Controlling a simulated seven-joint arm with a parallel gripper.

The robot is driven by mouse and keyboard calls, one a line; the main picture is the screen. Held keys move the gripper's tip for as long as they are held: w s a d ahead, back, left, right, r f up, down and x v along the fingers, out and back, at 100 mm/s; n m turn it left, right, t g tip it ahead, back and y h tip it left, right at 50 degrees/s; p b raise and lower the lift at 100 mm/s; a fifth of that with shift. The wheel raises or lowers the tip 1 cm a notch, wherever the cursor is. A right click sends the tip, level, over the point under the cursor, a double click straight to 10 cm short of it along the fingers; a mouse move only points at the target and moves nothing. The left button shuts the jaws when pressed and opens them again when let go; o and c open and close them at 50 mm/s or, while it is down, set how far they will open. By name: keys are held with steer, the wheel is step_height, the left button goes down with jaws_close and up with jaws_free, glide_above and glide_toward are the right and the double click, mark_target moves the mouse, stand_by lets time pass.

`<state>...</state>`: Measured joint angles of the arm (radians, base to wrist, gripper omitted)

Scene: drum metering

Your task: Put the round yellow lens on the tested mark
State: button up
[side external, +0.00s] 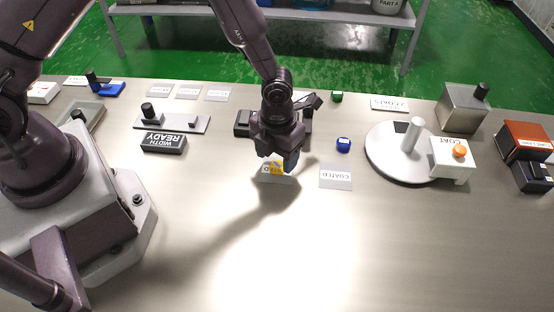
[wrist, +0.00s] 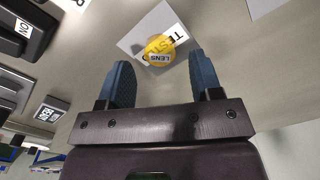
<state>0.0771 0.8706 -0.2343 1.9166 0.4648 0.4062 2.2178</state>
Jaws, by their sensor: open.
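The round yellow lens (wrist: 159,51) bears a label reading LENS. It lies on the white tested mark (wrist: 141,32), covering part of its lettering. In the side external view the lens (side external: 277,167) shows yellow on the tested mark (side external: 266,178), partly hidden by my gripper. My gripper (wrist: 164,80) is open, its two blue fingers apart with nothing between them. The lens sits just beyond the fingertips. In the side external view my gripper (side external: 290,160) is low over the mark.
A round white plate with a post (side external: 385,158) and a COAT box with an orange button (side external: 452,158) stand further right. The front of the table is clear.

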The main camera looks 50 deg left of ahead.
step_height(320, 180, up, 10)
step_height(320, 180, up, 8)
steer(key=n+t, duration=0.1)
steer(key=n, duration=0.6)
glide_above(277, 164)
steer(key=s+a, duration=0.2)
steer(key=a, duration=0.2)
step_height(277, 164, up, 6)
steer(key=s+a+n+t+y, duration=0.1)
steer(key=s+a+n, duration=0.2)
steer(key=n, duration=0.4)
steer(key=s+a+r+n+t, duration=0.1)
steer(key=s+r+n, duration=0.3)
steer(key=n, duration=0.5)
steer(key=s+a+r+n+t+h, duration=0.1)
steer(key=s+r+n, duration=0.3)
steer(key=s+n, duration=0.4)
steer(key=shift+a+r+n+t, duration=0.25)
steer(key=shift+a+n+t, duration=0.3)
steer(key=shift+n+t, duration=0.35)
